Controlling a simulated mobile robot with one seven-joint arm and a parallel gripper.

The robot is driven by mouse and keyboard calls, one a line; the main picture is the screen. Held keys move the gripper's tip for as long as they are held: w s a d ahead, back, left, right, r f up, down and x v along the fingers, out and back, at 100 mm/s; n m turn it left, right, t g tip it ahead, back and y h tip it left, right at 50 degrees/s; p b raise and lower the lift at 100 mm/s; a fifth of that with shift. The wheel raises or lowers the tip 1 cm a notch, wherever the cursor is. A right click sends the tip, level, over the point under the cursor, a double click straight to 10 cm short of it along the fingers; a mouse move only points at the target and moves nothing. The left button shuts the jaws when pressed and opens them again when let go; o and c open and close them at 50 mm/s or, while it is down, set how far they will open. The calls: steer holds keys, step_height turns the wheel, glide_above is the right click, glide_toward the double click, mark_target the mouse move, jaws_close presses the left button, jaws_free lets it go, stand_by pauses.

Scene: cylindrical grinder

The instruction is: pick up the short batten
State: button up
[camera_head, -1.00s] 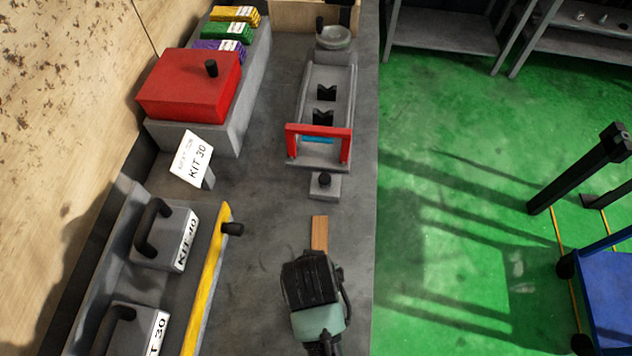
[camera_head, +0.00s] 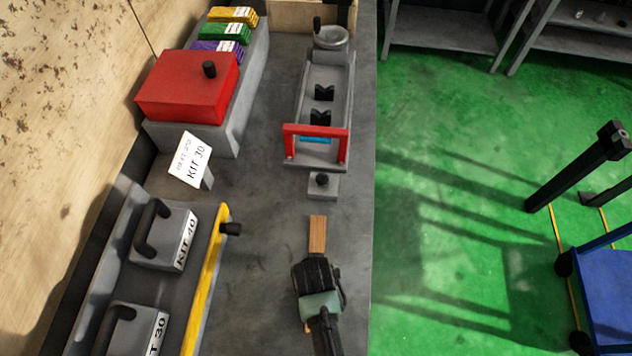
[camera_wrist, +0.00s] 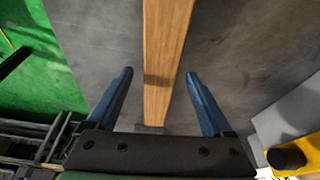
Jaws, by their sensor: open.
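The short batten (camera_head: 317,234) is a light brown wooden strip lying on the grey bench top. In the head view its near end is hidden behind my gripper (camera_head: 318,268). In the wrist view the batten (camera_wrist: 165,60) runs from the top edge down between the two blue fingers. My gripper (camera_wrist: 158,90) is open, with a finger on each side of the batten and gaps to both. I cannot tell how high the fingertips are above the bench.
A yellow-edged rack (camera_head: 212,275) with KIT blocks (camera_head: 165,237) stands left of my gripper. A grey fixture with a red frame (camera_head: 316,130) and a small knobbed block (camera_head: 323,185) lie beyond the batten. The bench's right edge is close, with green floor (camera_head: 450,230) beyond.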

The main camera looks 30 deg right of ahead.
steer(key=shift+f, duration=0.1)
jaws_close()
stand_by(0.4)
